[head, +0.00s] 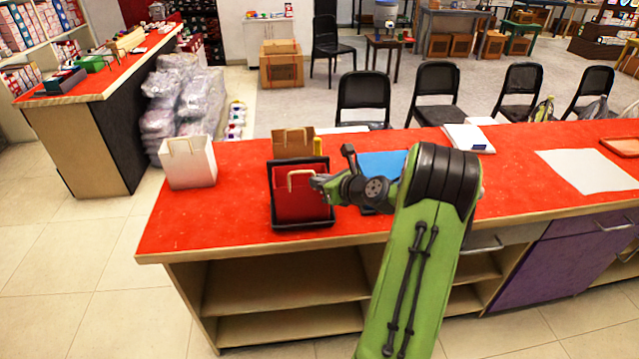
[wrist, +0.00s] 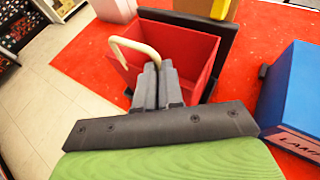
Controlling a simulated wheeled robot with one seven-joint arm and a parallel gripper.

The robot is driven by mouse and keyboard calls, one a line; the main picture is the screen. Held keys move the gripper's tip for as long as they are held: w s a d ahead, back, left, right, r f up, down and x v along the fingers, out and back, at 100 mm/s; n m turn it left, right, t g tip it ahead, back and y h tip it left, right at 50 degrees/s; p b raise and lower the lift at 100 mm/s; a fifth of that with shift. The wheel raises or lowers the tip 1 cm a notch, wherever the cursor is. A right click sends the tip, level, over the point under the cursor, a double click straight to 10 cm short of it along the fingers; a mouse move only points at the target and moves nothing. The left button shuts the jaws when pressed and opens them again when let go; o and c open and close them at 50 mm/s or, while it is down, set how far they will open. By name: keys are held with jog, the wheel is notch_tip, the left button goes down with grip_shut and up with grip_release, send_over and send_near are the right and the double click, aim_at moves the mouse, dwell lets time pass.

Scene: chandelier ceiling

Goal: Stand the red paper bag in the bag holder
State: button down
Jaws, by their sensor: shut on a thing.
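The red paper bag (head: 300,202) stands upright within the black bag holder (head: 303,226) on the red counter. Its cream handle (head: 291,180) arches up in front of the holder. Whether the bag's base rests on the holder's floor is hidden.
A white paper bag (head: 190,164) stands left of the holder, and a brown bag (head: 293,143) stands behind it. A blue box (head: 382,164) with lettering stands close on the right, partly behind my arm. The counter's front edge (head: 230,247) is near.

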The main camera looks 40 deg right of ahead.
jog(key=c, duration=1.3)
grip_release()
